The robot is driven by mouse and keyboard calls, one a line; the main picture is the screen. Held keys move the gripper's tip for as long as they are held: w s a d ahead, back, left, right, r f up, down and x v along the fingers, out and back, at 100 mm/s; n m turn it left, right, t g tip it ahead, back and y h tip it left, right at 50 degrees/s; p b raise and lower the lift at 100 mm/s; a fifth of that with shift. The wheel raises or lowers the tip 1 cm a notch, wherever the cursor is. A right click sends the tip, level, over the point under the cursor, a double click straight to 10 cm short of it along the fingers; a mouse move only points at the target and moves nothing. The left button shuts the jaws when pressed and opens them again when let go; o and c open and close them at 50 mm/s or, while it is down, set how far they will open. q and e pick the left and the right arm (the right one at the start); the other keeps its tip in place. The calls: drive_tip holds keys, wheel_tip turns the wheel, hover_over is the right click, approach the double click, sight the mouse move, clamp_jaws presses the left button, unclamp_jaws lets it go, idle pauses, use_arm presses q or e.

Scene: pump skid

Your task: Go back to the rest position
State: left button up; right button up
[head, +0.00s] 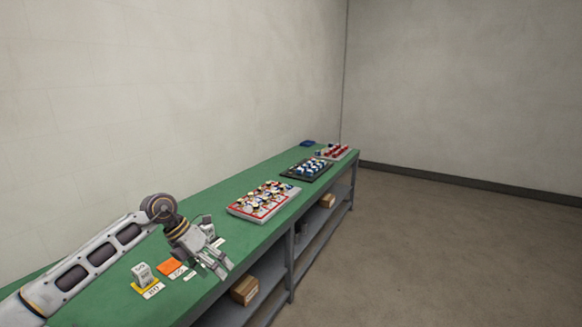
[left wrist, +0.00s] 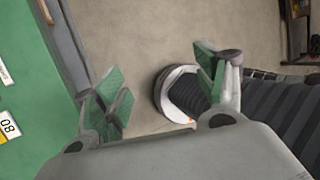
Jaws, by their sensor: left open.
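My left gripper (head: 217,262) is over the front part of the green-topped workbench (head: 225,200), near its front edge in the head view. In the left wrist view the left gripper's two fingers (left wrist: 160,85) stand wide apart with nothing between them. Behind them are bare floor and a round black-and-white part that I take to be mine. The bench's green edge shows at the left of that view. My right gripper is in neither view.
Near my left arm lie an orange tile (head: 170,267), a yellow holder (head: 145,284) and white number labels (head: 154,291). Trays with small parts (head: 262,203) stand farther along the bench. A cardboard box (head: 245,290) is on the shelf below. Floor at right is clear.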

use_arm(q)
drive_tip(key=w+d+f+n+t+h+p, duration=0.1)
drive_tip(key=w+d+f+n+t+h, duration=0.25)
drive_tip(key=f+n, duration=0.25)
drive_tip(key=w+d+f+n+t+h+p, duration=0.1)
drive_tip(key=w+d+f+n+t+h, duration=0.2)
drive_tip(key=w+f+n+h, duration=0.25)
drive_tip(key=s+a+f+n+t+y, duration=0.25)
drive_tip(key=f+n, duration=0.35)
drive_tip(key=f, duration=0.4)
drive_tip(key=s+a+f+n+t+y+p, duration=0.1)
drive_tip(key=s+a+f+n+y, duration=0.35)
drive_tip(key=f, duration=0.45)
drive_tip(key=s+a+f+n+t+y, duration=0.25)
drive_tip(key=f+n, duration=0.35)
drive_tip(key=f, duration=0.4)
drive_tip(key=s+a+f+n+g+y, duration=0.2)
drive_tip(key=s+f+n+g, duration=0.1)
drive_tip(key=s+f, duration=0.7)
drive_tip(key=s+a+f+n+g+y, duration=0.2)
drive_tip(key=s+f+n+y, duration=0.15)
drive_tip(key=s+f, duration=0.7)
drive_tip(key=s+d+f+n+g, duration=0.1)
drive_tip(key=s+f+n+g, duration=0.1)
drive_tip(key=s, duration=1.3)
drive_tip(key=s+d+f+n+g+p, duration=0.1)
drive_tip(key=s+f+g, duration=0.4)
drive_tip(key=s, duration=1.1)
drive_tip(key=shift+n, duration=0.75)
